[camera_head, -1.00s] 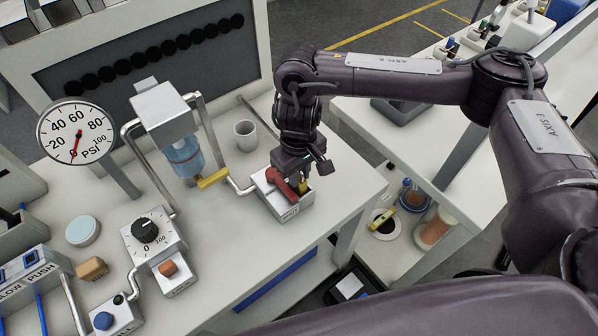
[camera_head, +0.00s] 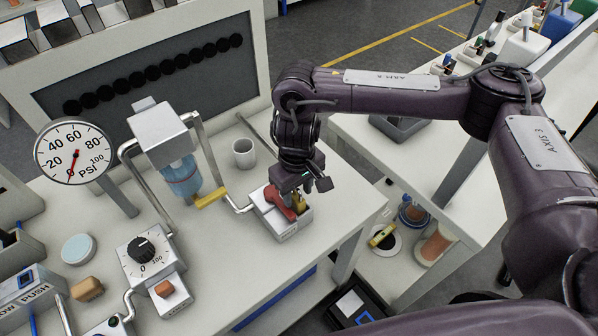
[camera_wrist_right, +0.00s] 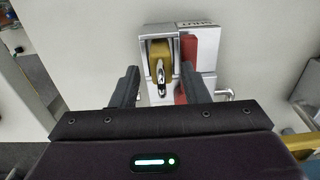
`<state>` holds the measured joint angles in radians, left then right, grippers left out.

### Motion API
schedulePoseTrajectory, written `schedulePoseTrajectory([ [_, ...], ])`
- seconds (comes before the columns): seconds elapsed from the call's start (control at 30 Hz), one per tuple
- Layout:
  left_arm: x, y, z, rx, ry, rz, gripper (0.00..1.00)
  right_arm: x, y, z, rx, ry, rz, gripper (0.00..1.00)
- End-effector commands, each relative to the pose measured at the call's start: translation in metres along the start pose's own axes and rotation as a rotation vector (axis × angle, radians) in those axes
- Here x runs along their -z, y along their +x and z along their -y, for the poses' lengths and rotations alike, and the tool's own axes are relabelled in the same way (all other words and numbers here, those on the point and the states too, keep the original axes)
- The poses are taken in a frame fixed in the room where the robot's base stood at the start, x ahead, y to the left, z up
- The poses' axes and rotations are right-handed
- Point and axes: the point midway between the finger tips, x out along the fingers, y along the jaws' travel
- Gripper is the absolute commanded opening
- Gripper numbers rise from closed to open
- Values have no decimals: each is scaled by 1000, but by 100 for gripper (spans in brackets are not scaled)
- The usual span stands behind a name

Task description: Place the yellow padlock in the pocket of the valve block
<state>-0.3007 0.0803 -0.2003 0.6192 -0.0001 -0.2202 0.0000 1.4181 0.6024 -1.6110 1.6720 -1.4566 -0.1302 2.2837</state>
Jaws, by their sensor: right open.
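The valve block (camera_head: 284,228) is a small light-grey box with a red lever (camera_head: 278,203), standing near the right edge of the bench. The yellow padlock (camera_head: 299,203) sits at the block's right side, partly hidden under my right gripper (camera_head: 303,187). In the right wrist view the padlock (camera_wrist_right: 160,50) lies within the grey-walled pocket of the valve block (camera_wrist_right: 205,82), its metal shackle towards me. The red lever (camera_wrist_right: 188,52) is just right of it. My right gripper (camera_wrist_right: 160,84) is open, its fingers apart on either side of the shackle. My left gripper is out of view.
A grey cup (camera_head: 244,153) and a yellow-handled pipe valve (camera_head: 211,198) stand left of the block. A blue filter bowl (camera_head: 182,178), a gauge (camera_head: 73,153) and a dial box (camera_head: 145,252) are further left. The bench top right of the block is clear.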

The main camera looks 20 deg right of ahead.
Motion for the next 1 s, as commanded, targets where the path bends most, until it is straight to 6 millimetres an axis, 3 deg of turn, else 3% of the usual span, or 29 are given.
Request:
schedulePoseTrajectory([
  [0.3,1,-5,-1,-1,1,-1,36,2,-65,-1,-8,-2,-11,43],
  [0.5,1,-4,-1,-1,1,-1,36,2,-97,-2,-9,0,-8,43],
  [0.7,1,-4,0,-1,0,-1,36,1,-112,-2,-8,3,-5,43],
  [1.0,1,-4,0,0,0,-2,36,0,-114,-2,-7,3,-3,43],
])
